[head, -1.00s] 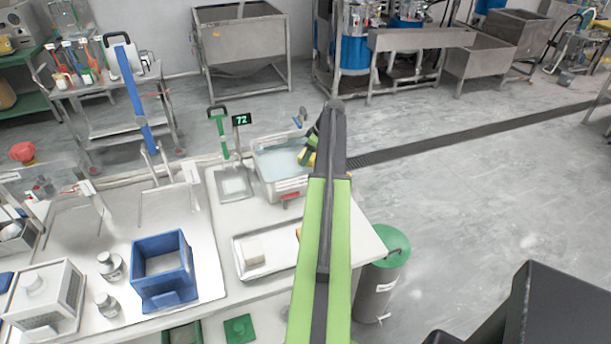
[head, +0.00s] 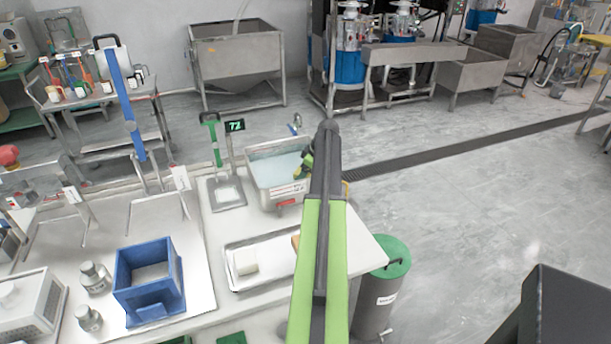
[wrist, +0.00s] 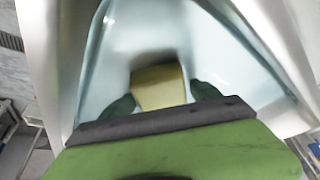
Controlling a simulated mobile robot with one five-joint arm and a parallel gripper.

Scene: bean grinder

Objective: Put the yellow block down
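The yellow block (wrist: 158,88) sits between the two dark green fingertips of my gripper (wrist: 162,98) in the wrist view. The tips lie at its two sides, and my gripper looks shut on it. Pale blue water and the walls of a metal basin (wrist: 88,60) surround it. In the head view my gripper (head: 304,166) is at the right side of the water-filled basin (head: 268,200), partly hidden by my arm. Only a small yellow patch shows there. I cannot tell whether the block touches the basin floor.
A scale (head: 228,196) stands left of the basin. In front lies a tray (head: 262,278) with a cream block (head: 245,262). A blue box (head: 150,285) is further left. A green-lidded bin (head: 380,290) stands right of the table.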

